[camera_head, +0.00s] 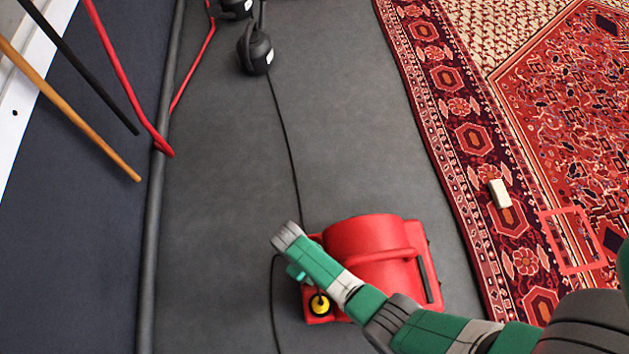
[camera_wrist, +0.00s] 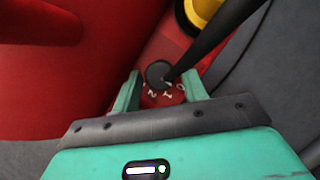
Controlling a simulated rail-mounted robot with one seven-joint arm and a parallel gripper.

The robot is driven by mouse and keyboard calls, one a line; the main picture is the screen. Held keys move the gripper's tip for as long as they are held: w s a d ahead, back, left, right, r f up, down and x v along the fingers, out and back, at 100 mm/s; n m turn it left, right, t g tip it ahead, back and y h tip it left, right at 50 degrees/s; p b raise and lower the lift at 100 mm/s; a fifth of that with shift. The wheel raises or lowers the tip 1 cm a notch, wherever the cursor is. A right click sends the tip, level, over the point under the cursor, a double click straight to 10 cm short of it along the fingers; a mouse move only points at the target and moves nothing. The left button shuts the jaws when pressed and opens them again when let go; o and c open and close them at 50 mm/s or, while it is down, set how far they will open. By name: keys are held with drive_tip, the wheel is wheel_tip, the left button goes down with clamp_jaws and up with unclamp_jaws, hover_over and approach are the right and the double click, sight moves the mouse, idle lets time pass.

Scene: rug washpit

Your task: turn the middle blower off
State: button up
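A red blower (camera_head: 370,236) stands on the dark grey floor strip in the head view; its red housing (camera_wrist: 60,90) fills the left of the wrist view. It is the only blower I can make out. A dark round knob (camera_wrist: 158,72) sits on its red panel, with white marks like 2, 1 and 0 beside it. I cannot tell which mark the knob points to. My gripper (camera_wrist: 160,82) is open, with its green fingers apart and the knob showing between them, with gaps on both sides. In the head view, my wrist hides the knob and most of the panel.
A yellow round part (camera_head: 319,303) is on the blower's near left corner. A dark bar or cord crosses by the knob. A thin cable (camera_head: 285,135) runs up to black rounded objects (camera_head: 256,50). Poles lean at left. A patterned rug (camera_head: 470,140) with a pale block (camera_head: 500,194) lies right.

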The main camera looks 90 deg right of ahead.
drive_tip(key=p+v, duration=0.3)
drive_tip(key=v, duration=0.4)
drive_tip(key=shift+r, duration=0.35)
drive_tip(key=shift+w, duration=0.15)
